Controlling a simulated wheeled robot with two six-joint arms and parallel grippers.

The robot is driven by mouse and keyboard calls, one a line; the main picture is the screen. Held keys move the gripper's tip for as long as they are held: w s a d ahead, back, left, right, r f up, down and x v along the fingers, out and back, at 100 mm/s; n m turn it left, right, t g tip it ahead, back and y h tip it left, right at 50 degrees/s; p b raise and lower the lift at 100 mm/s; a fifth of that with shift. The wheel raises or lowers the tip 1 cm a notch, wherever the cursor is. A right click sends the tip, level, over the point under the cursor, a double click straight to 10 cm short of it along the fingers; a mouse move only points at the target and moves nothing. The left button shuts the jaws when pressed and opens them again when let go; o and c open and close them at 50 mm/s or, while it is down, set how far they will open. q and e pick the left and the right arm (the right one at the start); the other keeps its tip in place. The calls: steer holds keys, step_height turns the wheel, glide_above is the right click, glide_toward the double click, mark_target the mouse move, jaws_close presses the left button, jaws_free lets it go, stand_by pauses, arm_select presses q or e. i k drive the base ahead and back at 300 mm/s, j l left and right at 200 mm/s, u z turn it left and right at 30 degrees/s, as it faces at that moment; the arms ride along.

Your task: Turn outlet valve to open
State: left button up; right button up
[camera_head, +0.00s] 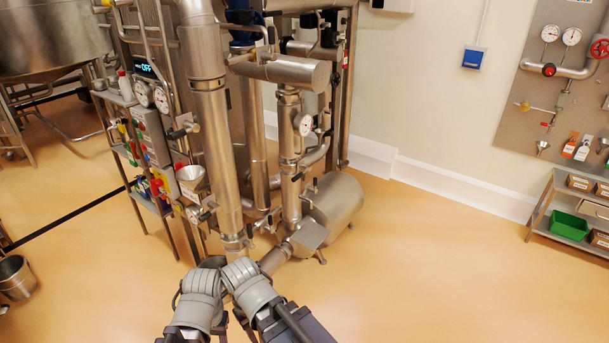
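A tall steel pipe column (211,110) stands in the middle of the processing skid and runs down towards my arms. Several small valves with dark handles sit on the pipework, one of them low between the column and a horizontal steel tank (335,203). I cannot tell which is the outlet valve or how its handle is turned. A large steel vessel (50,38) is at the upper left. My two grey arms come in side by side at the bottom centre, in front of the column's foot. Neither gripper's fingers show, and my arms hide part of the floor-level pipework.
A shelf rack with gauges and coloured items (150,135) stands left of the column. A steel bucket (16,278) is on the floor at lower left. At right are a wall panel (550,95) and a low shelf with a green bin (569,226). The right floor is clear.

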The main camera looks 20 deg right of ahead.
mark_target(306, 169)
steer(key=i+j+z, duration=0.1)
steer(key=z, duration=0.3)
steer(key=j+z, duration=0.15)
steer(key=z, duration=0.25)
steer(key=i+j+z, duration=0.1)
steer(key=j, duration=0.35)
steer(key=i+j+z, duration=0.1)
steer(key=j, duration=0.35)
steer(key=i+j+z, duration=0.1)
steer(key=j, duration=0.35)
steer(key=i+j+z, duration=0.15)
steer(key=j, duration=0.35)
steer(key=i, duration=0.05)
